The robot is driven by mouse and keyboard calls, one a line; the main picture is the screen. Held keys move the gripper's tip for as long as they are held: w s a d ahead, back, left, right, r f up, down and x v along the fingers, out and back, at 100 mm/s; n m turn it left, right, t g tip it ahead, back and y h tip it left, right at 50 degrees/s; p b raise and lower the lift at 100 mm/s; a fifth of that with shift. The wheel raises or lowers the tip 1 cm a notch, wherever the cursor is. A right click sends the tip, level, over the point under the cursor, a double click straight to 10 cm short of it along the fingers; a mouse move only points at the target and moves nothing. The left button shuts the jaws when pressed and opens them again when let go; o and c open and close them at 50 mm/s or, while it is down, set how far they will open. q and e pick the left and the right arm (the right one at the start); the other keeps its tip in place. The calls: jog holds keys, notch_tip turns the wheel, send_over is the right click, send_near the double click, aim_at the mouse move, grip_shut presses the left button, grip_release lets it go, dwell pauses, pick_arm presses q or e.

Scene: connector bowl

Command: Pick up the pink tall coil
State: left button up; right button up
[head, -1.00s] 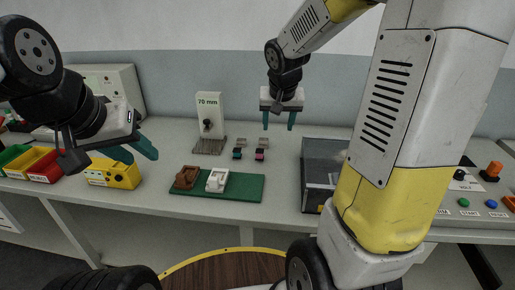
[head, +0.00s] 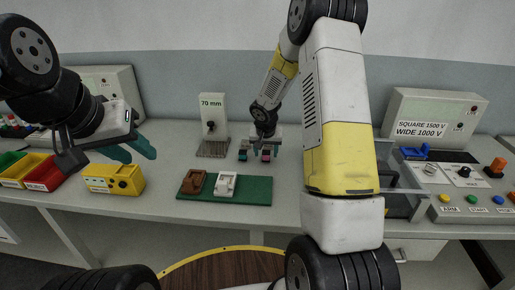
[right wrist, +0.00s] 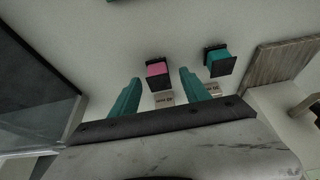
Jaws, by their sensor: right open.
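The pink coil (head: 266,157), a small pink block with black ends, stands on the grey table. In the right wrist view the pink coil (right wrist: 157,69) lies ahead of and between the two teal fingers. My right gripper (head: 264,149) is open and empty above the coil; its fingers (right wrist: 160,80) do not visibly touch it. In the head view the gripper partly hides the coil. A teal coil (head: 243,155) stands left of the pink one; it is on the right in the wrist view (right wrist: 219,60). My left gripper (head: 130,149) is open and empty, over the table's left side.
A white "70 mm" stand (head: 213,117) is left of the coils. A green mat (head: 252,190) with a brown and a white holder is in front. A yellow device (head: 112,179) and bins (head: 42,172) are at left. A control panel (head: 470,209) is at right.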

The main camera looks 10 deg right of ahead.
jog(key=shift+w+d+f, duration=0.1)
jog(key=shift+w+f, duration=0.15)
jog(key=shift+f, duration=0.3)
grip_shut()
